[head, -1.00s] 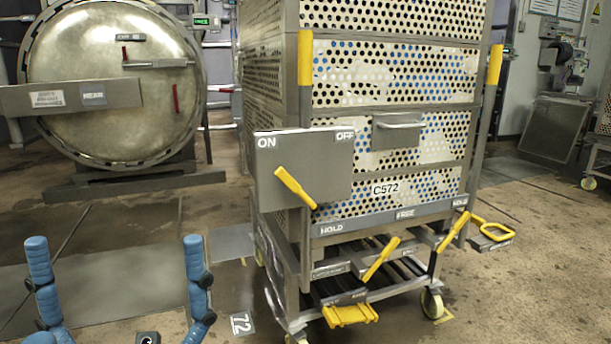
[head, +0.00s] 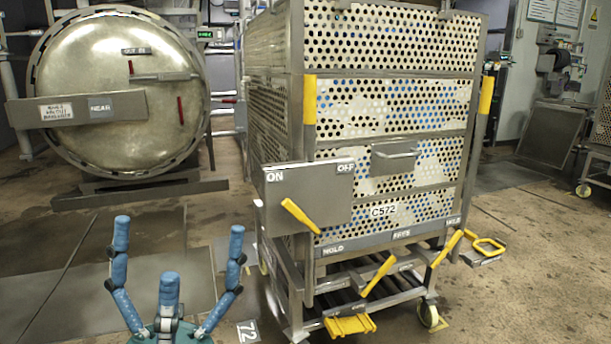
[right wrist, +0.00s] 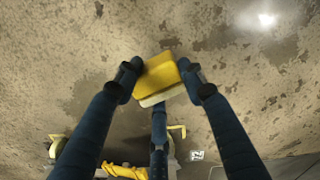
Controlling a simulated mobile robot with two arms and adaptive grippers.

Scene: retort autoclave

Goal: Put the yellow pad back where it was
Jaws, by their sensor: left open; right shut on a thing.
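In the right wrist view, the yellow pad (right wrist: 163,72) is a small block with a pale layer along its lower edge. My right gripper (right wrist: 160,82) is shut on it, with dark blue fingers on both sides and one below. The pad is held above the brown, stained floor. In the head view neither the pad nor my right gripper shows. My left gripper (head: 178,245) shows low at the left in the head view, its three blue fingers spread apart, open and empty. I cannot tell which place the pad came from.
A perforated cart (head: 395,150) on casters stands right of centre, with yellow levers and a yellow pedal (head: 350,325) low in front. A round autoclave door (head: 115,85) is at the back left. A floor label (head: 247,332) reads 72.

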